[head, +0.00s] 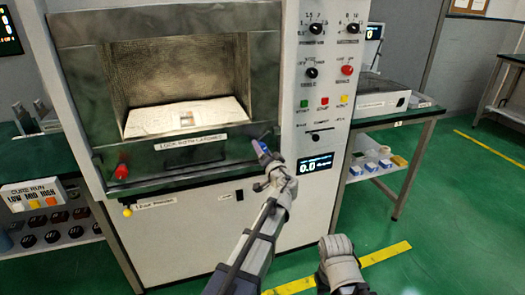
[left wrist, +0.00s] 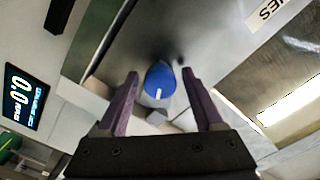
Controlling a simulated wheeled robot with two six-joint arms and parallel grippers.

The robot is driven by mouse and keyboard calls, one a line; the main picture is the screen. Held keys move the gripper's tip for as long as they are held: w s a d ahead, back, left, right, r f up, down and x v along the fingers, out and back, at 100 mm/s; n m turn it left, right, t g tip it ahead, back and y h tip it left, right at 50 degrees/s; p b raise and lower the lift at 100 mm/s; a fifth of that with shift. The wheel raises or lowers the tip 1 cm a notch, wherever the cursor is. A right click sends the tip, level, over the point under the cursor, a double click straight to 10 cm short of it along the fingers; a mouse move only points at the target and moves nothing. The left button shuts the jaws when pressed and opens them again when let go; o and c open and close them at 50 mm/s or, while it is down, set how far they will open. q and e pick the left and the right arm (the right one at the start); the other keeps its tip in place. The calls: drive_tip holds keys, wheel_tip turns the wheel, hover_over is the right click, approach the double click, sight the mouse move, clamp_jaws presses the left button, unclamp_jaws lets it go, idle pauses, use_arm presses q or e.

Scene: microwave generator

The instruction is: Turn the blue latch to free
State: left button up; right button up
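The blue latch (head: 262,148) sits at the right end of the ledge under the open chamber of the machine. In the left wrist view its blue round knob (left wrist: 160,78), with a white mark on its face, lies between my two purple fingers. My left gripper (left wrist: 160,90) is open, with a gap on each side of the knob; I see no contact. In the head view my left gripper (head: 268,167) is just below and in front of the latch and partly covers it.
A red latch (head: 121,171) is at the left end of the ledge. A label plate (head: 190,143) mentions latches. A small display (head: 316,164) reading 0.0 and a panel of knobs and buttons stand to the right. A yellow knob (head: 127,211) sits lower left.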

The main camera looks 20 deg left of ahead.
use_arm(q)
clamp_jaws()
idle(0.3)
drive_tip(key=m, duration=0.4)
drive_tip(key=shift+m, duration=0.3)
drive_tip(key=m, duration=0.4)
drive_tip(key=shift+m, duration=0.3)
drive_tip(key=m, duration=0.4)
drive_tip(key=shift+m, duration=2.3)
